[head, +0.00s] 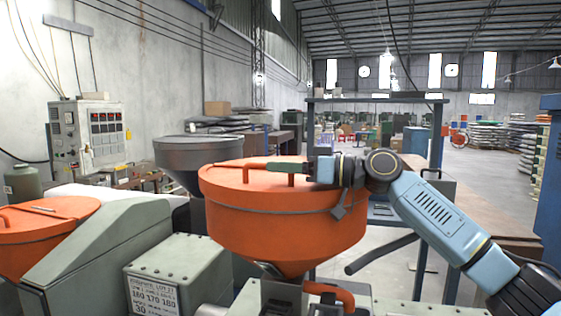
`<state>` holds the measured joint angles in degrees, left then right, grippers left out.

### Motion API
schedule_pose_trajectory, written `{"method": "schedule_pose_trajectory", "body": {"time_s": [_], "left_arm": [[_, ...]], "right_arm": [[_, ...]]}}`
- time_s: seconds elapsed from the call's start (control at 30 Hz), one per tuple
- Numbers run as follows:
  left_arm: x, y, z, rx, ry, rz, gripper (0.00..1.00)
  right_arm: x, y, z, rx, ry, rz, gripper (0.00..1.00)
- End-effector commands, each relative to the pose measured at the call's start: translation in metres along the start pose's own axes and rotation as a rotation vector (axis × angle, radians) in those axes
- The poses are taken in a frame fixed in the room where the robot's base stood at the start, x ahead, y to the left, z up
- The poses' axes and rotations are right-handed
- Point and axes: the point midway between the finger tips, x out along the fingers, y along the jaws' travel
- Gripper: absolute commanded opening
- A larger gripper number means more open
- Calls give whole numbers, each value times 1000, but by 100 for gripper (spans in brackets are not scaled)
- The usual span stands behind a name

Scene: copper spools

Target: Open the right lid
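The right lid (222,176) is the flat orange top of the large orange hopper (285,225) in the middle of the head view. It lies level on the hopper, closed. An orange bar handle (246,174) stands up from it. My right gripper (286,167) comes in from the right, low over the lid, with its greenish fingers at the handle. The fingers hide part of the handle, and I cannot tell whether they are closed on it. My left gripper is not in view.
Another orange hopper with a lid (55,213) stands at the left. A grey hopper (200,155) is behind the orange one. A grey-green machine housing (110,245) and box (178,272) fill the front left. A control panel (90,135) stands by the wall.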

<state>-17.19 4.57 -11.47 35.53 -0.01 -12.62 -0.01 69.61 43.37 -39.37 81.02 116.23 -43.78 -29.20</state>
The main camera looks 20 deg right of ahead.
Motion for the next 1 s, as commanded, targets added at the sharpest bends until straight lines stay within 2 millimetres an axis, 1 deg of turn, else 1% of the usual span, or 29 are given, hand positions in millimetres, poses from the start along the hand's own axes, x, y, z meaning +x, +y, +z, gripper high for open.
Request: {"method": "schedule_pose_trajectory", "body": {"time_s": [0.13, 0.37, 0.47, 0.63, 0.67, 1.0], "left_arm": [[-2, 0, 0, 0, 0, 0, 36], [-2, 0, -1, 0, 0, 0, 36], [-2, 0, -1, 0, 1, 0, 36], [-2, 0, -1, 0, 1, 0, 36], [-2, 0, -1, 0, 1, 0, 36], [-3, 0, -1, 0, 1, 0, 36]], "right_arm": [[7, 0, -1, -1, 0, 0, 34], [8, 0, 0, -1, 0, 0, 34], [7, 0, 0, -1, 0, 0, 24], [7, 0, 0, -1, 0, 0, 2], [7, 0, 0, -1, 0, 0, 0], [6, -2, 0, 5, 0, 1, 0]]}}
